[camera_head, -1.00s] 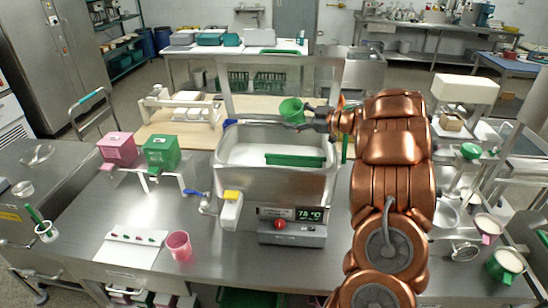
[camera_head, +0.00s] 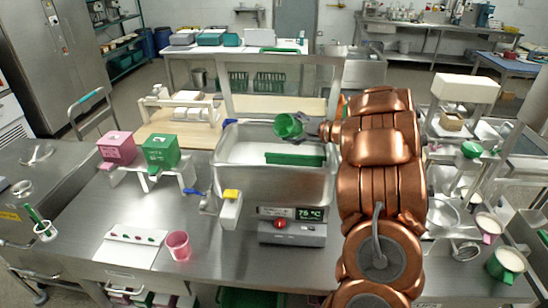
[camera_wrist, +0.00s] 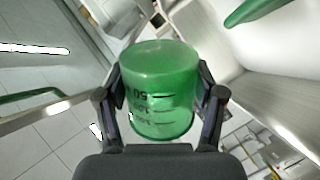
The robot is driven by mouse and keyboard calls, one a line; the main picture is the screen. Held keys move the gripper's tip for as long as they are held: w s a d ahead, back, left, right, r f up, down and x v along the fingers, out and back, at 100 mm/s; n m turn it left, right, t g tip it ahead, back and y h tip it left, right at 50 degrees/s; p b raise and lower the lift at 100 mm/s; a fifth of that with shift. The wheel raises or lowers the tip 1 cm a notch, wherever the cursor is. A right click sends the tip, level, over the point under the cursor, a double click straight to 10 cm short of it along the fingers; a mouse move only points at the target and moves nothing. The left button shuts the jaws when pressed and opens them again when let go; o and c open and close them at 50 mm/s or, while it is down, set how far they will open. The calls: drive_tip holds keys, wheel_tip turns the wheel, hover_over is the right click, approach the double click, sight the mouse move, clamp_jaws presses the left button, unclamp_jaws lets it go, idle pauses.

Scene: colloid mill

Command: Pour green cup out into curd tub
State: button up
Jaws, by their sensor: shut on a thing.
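The green cup (camera_head: 289,126) is held above the back right part of the curd tub (camera_head: 270,187), an open steel vat with white contents. The cup is tilted in the head view, and its inside partly shows. My gripper (camera_head: 322,130) reaches in from the right and is shut on the cup. In the wrist view, the green cup (camera_wrist: 160,92) sits between both fingers of my gripper (camera_wrist: 160,98), with dark measuring marks facing the camera. I cannot tell what is in the cup, and no stream shows.
A green bar (camera_head: 295,159) lies across the tub near its front. A control box with a display (camera_head: 292,230) stands before the tub. A pink cup (camera_head: 178,246) stands front left. Green (camera_head: 160,150) and pink (camera_head: 117,148) boxes stand farther left.

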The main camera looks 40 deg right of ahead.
drive_tip(key=shift+f+n+h+b, duration=0.3)
drive_tip(key=shift+n+b, duration=0.2)
drive_tip(key=shift+b, duration=0.75)
wheel_tip(320, 180, down, 2)
drive_tip(key=n+b, duration=0.1)
drive_tip(key=b, duration=0.3)
drive_tip(key=shift+a+f+b, duration=0.15)
drive_tip(key=shift+b, duration=0.25)
drive_tip(key=shift+r, duration=0.2)
drive_tip(key=shift+s+a+r+n+h+b, duration=0.2)
drive_tip(key=shift+a+n+b, duration=0.25)
drive_tip(key=shift+b, duration=0.6)
drive_tip(key=shift+s+a+r+n+h+b, duration=0.15)
drive_tip(key=shift+a+n+h+b, duration=0.25)
drive_tip(key=shift+b, duration=0.6)
drive_tip(key=shift+r+n+b, duration=0.25)
drive_tip(key=shift+n+b, duration=0.2)
drive_tip(key=shift+b, duration=0.7)
drive_tip(key=shift+a+n+t+b, duration=0.15)
drive_tip(key=shift+n+t+b, duration=0.15)
drive_tip(key=shift+b, duration=0.5)
